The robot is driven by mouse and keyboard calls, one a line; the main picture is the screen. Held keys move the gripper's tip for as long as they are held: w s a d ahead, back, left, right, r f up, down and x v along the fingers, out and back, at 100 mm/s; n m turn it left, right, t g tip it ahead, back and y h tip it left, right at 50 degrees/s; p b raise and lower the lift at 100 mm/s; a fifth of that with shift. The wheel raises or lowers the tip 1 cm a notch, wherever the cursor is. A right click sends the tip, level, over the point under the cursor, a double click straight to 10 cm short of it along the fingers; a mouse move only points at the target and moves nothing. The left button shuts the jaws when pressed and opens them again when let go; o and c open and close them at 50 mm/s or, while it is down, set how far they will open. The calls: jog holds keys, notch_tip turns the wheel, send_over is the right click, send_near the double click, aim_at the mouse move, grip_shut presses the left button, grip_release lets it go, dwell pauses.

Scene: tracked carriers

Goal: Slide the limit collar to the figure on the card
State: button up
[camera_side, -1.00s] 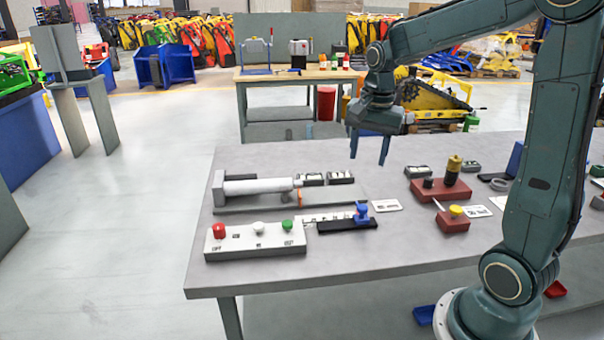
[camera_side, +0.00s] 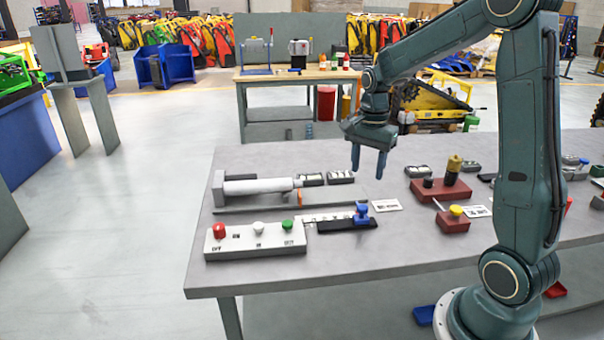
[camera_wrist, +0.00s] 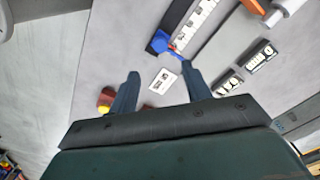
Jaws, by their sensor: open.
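My gripper (camera_side: 368,172) is open and empty above the table, behind the blue sliding piece; in the wrist view its fingers (camera_wrist: 160,72) stand apart. The blue piece (camera_side: 361,210), which looks like the collar, sits on a black rail (camera_side: 340,225) with a white scale (camera_side: 325,217). In the wrist view the blue piece (camera_wrist: 161,41) lies ahead of the fingertips. The scale (camera_wrist: 202,20) shows marks too small to read. A white card (camera_side: 387,205) lies right of the rail; it shows between the fingers in the wrist view (camera_wrist: 162,80), its figure unreadable.
A grey cylinder (camera_side: 262,186) with an orange part (camera_side: 299,198) lies behind the rail. A button box (camera_side: 255,241) stands at front left. Red blocks (camera_side: 440,188) with knobs stand right. Bare tabletop (camera_side: 400,240) lies right of the rail.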

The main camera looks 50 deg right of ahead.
aim_at(363, 207)
notch_tip(363, 207, down, 11)
dwell(0.5)
grip_shut()
